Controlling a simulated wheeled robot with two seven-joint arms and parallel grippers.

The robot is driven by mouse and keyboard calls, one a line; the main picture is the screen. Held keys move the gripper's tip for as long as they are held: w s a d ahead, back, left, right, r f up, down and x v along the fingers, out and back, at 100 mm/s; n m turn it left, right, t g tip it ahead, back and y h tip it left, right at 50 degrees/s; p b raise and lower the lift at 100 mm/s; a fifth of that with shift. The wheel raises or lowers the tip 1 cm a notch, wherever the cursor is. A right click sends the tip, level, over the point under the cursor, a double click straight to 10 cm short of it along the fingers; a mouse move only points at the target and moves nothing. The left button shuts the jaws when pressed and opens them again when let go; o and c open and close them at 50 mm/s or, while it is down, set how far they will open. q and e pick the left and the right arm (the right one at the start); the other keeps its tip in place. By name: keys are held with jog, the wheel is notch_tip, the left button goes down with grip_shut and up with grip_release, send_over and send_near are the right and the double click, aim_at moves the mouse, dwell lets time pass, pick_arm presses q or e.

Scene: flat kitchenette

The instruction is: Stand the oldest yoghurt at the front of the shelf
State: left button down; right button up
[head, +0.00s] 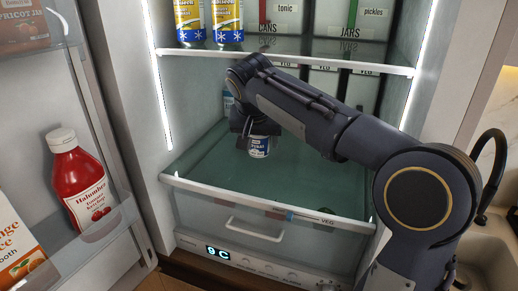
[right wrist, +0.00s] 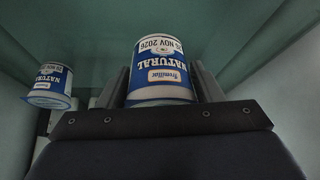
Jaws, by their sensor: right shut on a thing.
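My right gripper (head: 250,135) is inside the fridge, shut on a white and blue yoghurt pot (head: 259,147). In the right wrist view the held yoghurt (right wrist: 161,72) sits between the two fingers, upside down in the picture. Its label says NATURAL and a date in NOV 2026; the day is hard to read. The held pot is over the green glass shelf (head: 290,190); contact is unclear. My left gripper is out of view.
The upper shelf (head: 290,62) holds yellow cans (head: 228,20) and has CANS and JARS labels. The open door at left holds a ketchup bottle (head: 78,180) and a juice carton (head: 18,245). The front of the glass shelf is clear.

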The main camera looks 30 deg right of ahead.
aim_at(259, 150)
jog(key=f, duration=0.2)
jog(key=f+p, duration=0.1)
jog(key=shift+w+d+f, duration=0.1)
jog(key=shift+w+d, duration=0.15)
jog(key=shift+w, duration=0.1)
jog(key=shift+f, duration=0.4)
jog(key=shift+f, duration=0.1)
jog(key=o, duration=1.1)
jog(key=shift+r, duration=0.25)
jog(key=b+v, duration=0.1)
jog(key=v, duration=1)
jog(key=shift+s+a+r, duration=0.2)
jog(key=shift+a+r, duration=0.05)
jog(key=shift+r, duration=0.05)
